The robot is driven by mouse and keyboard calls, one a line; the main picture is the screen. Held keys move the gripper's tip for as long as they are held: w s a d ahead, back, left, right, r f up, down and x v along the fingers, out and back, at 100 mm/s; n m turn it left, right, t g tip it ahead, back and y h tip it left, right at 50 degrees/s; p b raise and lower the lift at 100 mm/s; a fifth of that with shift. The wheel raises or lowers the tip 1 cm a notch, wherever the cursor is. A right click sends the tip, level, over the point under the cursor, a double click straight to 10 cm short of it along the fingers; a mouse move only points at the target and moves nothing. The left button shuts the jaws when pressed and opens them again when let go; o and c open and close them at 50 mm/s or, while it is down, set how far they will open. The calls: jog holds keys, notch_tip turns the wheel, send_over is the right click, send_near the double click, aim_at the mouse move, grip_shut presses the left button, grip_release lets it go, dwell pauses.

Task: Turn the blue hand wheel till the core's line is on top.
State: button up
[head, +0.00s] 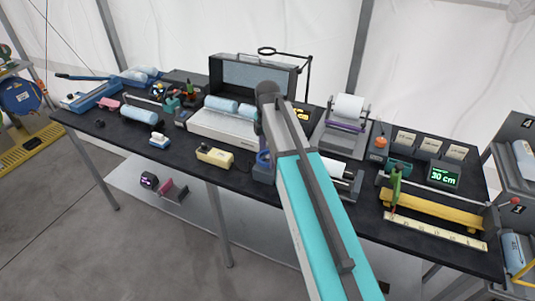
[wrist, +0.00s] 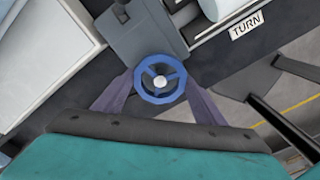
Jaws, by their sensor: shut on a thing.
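The blue hand wheel (wrist: 141,81) is in the middle of the wrist view, with a pale hub and spokes. My gripper (wrist: 160,85) has one dark finger on each side of it and is shut on its rim. In the head view a bit of the blue wheel (head: 262,158) shows left of my arm, which hides the gripper's fingers. A pale roll (wrist: 227,8), apparently the core, is cut off at the top of the wrist view above a "TURN" label (wrist: 246,25). I see no line on the part of it in view.
The black table (head: 225,185) is crowded. A cream box (head: 214,157) stands left of the wheel, and a white tray machine with blue rolls (head: 205,124) stands behind it. A roll stand (head: 344,128) and a yellow bar (head: 432,211) are to the right.

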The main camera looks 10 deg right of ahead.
aim_at(267, 157)
jog(key=shift+a, duration=0.15)
dwell(0.3)
jog(key=o, duration=1)
jog(key=shift+o, duration=0.2)
jog(key=shift+r, duration=0.15)
notch_tip(267, 157, up, 14)
jog(key=b, duration=0.3)
jog(key=shift+f+b, duration=0.25)
jog(key=shift+b, duration=0.1)
